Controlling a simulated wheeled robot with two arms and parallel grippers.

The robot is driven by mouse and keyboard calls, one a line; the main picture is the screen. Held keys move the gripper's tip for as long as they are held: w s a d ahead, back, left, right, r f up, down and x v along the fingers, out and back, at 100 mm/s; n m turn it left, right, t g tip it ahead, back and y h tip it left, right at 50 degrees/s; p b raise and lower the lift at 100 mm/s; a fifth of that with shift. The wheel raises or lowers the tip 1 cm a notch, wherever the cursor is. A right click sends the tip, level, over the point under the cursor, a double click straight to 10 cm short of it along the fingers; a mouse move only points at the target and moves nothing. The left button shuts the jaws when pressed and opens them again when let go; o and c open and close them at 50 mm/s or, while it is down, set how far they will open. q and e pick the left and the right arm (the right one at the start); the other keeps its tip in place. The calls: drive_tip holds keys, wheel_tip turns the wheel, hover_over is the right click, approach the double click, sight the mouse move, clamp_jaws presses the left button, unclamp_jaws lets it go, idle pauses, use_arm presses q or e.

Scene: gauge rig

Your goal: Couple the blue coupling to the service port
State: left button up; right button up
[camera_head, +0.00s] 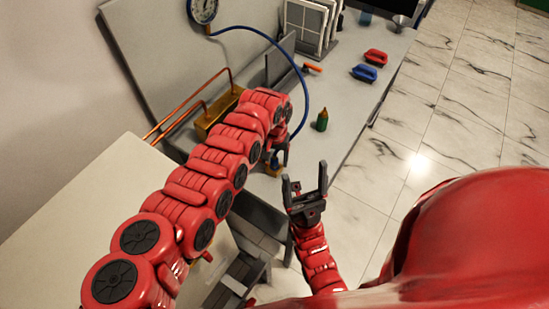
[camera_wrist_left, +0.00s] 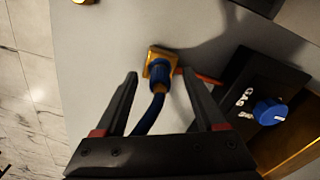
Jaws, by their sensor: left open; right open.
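The blue coupling (camera_wrist_left: 157,74) sits at a small square brass fitting (camera_wrist_left: 152,54) on the grey bench, with a blue hose (camera_wrist_left: 147,118) running from it. My left gripper (camera_wrist_left: 161,76) is open, with the coupling between its fingertips in the picture; I see no contact. In the head view my left gripper (camera_head: 276,155) is over the brass fitting (camera_head: 273,170) and partly hides the coupling. My right gripper (camera_head: 305,185) is open and empty, in front of the bench edge. A brass block (camera_head: 217,113) with copper pipes stands behind my left arm; I cannot tell whether the service port is there.
The blue hose arcs over the bench (camera_head: 343,113) from a round gauge (camera_head: 203,9). A black box with a blue knob (camera_wrist_left: 270,111) stands beside the coupling.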

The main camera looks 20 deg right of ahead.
use_arm(q)
drive_tip(key=shift+o, duration=0.5)
wheel_tip(320, 180, up, 17)
drive_tip(key=b, duration=0.4)
drive_tip(key=shift+r, duration=0.2)
drive_tip(key=shift+s+d, duration=0.1)
